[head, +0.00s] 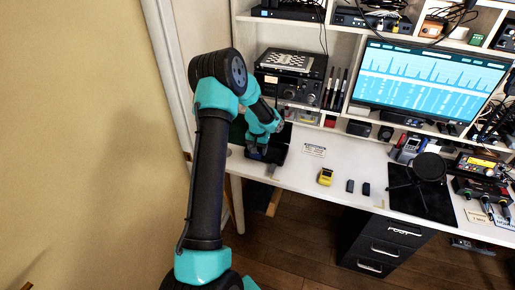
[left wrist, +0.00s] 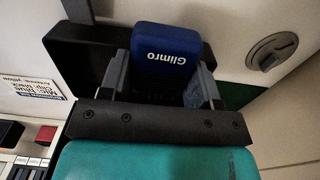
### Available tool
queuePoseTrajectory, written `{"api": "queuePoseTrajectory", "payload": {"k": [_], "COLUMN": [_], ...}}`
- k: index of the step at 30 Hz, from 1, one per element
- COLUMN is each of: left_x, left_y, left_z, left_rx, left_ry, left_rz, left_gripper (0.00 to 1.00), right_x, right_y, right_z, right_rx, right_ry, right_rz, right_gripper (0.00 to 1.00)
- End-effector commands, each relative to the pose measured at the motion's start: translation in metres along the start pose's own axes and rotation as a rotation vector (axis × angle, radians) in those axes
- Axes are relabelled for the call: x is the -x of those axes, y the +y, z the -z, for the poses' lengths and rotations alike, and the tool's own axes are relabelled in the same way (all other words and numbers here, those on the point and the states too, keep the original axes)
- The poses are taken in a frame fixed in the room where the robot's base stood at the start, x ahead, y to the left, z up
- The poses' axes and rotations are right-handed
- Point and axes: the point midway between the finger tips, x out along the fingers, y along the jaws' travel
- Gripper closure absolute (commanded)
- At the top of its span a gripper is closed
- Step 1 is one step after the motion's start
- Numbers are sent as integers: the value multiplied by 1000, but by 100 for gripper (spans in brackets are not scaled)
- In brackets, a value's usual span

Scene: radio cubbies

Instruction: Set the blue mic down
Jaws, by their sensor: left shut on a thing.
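The blue mic (left wrist: 167,48), a blue block with "Glimro" in white, sits between the two grey fingers of my left gripper (left wrist: 163,76), which is shut on it. In the left wrist view the mic is over a black tray (left wrist: 85,45). In the head view my left gripper (head: 257,153) is low over the left end of the white desk, at the dark tray (head: 280,152). The mic is hard to make out there, and I cannot tell whether it touches the tray. My right gripper is not in view.
A printed label card (head: 314,150) lies right of the tray; it also shows in the left wrist view (left wrist: 38,88). A yellow device (head: 325,177) and two small dark blocks (head: 350,186) stand along the desk's front. Shelves with a radio (head: 290,88) rise behind.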

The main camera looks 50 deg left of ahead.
Motion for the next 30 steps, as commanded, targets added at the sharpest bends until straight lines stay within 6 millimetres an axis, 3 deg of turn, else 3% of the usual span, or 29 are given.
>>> {"api": "queuePoseTrajectory", "payload": {"k": [6,11,23,30], "left_x": [-4,-4,-8,-35], "left_y": [-13,-18,-19,-19], "left_z": [33,47,49,48], "left_rx": [3,1,0,1], "left_ry": [2,2,0,-2], "left_rz": [0,0,0,0], "left_gripper": [69,69,69,69], "right_x": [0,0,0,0], "right_y": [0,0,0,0], "right_z": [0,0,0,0], "right_rx": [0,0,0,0], "right_ry": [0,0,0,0], "right_rz": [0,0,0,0], "right_gripper": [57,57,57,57]}}
